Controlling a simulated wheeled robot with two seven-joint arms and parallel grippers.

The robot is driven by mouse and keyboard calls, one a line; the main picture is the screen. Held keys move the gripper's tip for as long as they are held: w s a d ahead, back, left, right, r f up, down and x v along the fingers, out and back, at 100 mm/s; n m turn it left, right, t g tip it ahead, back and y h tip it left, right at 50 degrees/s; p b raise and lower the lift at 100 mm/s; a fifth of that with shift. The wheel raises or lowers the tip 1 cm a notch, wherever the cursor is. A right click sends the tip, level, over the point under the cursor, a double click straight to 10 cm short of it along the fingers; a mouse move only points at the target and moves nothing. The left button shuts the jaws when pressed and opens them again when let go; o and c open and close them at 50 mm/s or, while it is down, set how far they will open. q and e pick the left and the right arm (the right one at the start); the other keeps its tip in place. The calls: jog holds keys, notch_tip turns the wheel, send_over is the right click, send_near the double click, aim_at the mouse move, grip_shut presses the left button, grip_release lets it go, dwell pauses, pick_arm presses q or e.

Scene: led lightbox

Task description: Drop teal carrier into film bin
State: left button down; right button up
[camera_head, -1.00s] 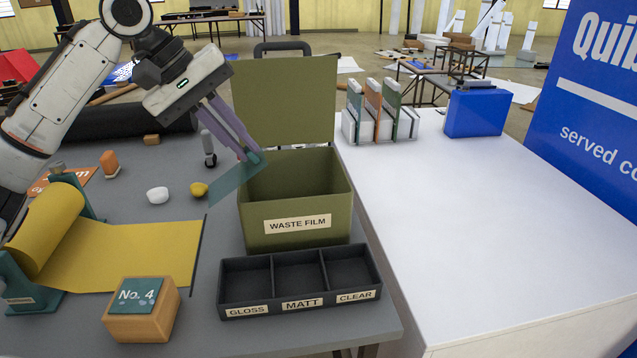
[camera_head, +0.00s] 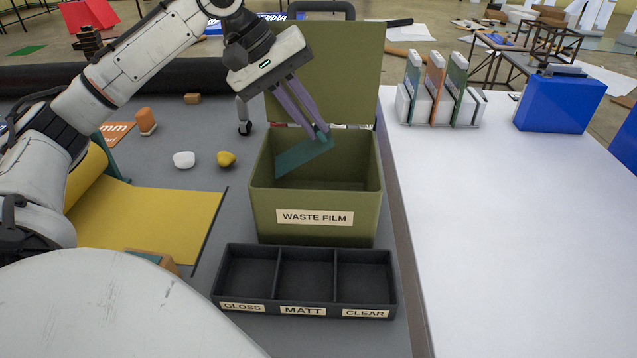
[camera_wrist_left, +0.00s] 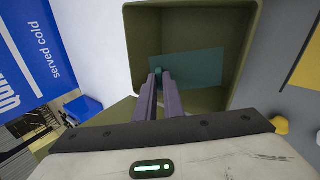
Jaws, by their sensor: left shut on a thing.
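The teal carrier (camera_head: 303,156) is a thin flat sheet, held tilted over the open mouth of the olive film bin (camera_head: 262,217), which is labelled WASTE FILM. My left gripper (camera_head: 319,135) is shut on the carrier at its upper right end. In the left wrist view the carrier (camera_wrist_left: 192,68) lies across the opening of the bin (camera_wrist_left: 133,42), with the purple fingers (camera_wrist_left: 160,78) at its near left end. The bin's lid stands open at the back. How deep the carrier reaches into the bin is hard to tell. My right gripper is not in view.
A black three-compartment tray (camera_head: 306,306) stands in front of the bin. A yellow film roll (camera_head: 150,215) lies at left. A white lump (camera_head: 184,160) and a yellow one (camera_head: 226,159) sit left of the bin. The white table (camera_head: 500,220) at right has wide free room.

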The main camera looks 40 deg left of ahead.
pick_arm(q)
jog(key=shift+f, duration=0.25)
jog(key=c, duration=1.8)
grip_release()
jog(key=v, duration=1)
jog(key=shift+p, duration=0.4)
jog(key=shift+s+a+r, duration=0.1)
jog(key=shift+s, duration=0.05)
